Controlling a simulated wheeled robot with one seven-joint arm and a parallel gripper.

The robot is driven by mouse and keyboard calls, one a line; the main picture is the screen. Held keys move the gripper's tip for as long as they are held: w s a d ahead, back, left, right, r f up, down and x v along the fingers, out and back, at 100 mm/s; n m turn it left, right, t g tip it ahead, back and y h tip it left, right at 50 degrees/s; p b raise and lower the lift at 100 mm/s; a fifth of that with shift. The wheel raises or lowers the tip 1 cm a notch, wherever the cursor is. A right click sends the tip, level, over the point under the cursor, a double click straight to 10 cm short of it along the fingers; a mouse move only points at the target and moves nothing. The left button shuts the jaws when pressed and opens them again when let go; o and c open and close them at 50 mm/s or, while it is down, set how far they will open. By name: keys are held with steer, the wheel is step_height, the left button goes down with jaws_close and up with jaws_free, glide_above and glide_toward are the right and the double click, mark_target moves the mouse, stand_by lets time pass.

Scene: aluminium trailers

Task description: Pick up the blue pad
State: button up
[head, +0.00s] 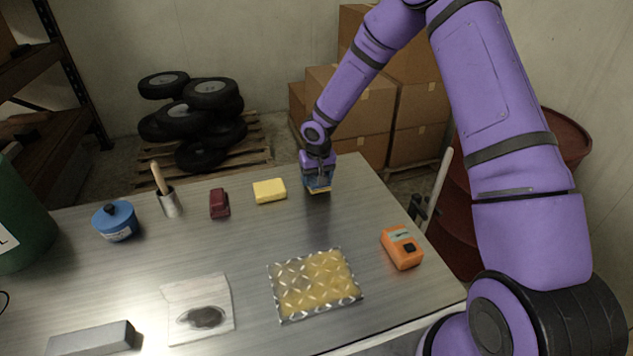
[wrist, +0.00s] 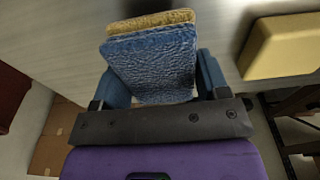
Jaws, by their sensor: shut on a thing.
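The blue pad (wrist: 155,62) fills the middle of the wrist view, a textured blue block with a tan layer along its far edge. My gripper (wrist: 153,88) is shut on it, with one finger on each side. In the head view my gripper (head: 318,182) is near the back right of the metal table, pointing down. Only a bit of the blue pad (head: 319,188) shows below the fingers there. I cannot tell whether the pad touches the table.
A yellow block (head: 269,191) lies just left of my gripper, with a dark red object (head: 219,204) beyond it. An orange device (head: 401,247) and a patterned plate (head: 315,284) are nearer the front. Cardboard boxes (head: 345,100) stand behind the table. The table's middle is clear.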

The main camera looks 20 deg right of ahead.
steer(key=shift+r, duration=0.8)
steer(key=s+d, duration=0.1)
steer(key=s, duration=0.4)
steer(key=s+d, duration=0.2)
steer(key=s, duration=0.3)
steer(key=s+d+r, duration=0.1)
steer(key=s+d, duration=0.1)
steer(key=s, duration=0.3)
steer(key=shift+s, duration=0.15)
steer(key=shift+o, duration=1)
steer(key=shift+c, duration=0.2)
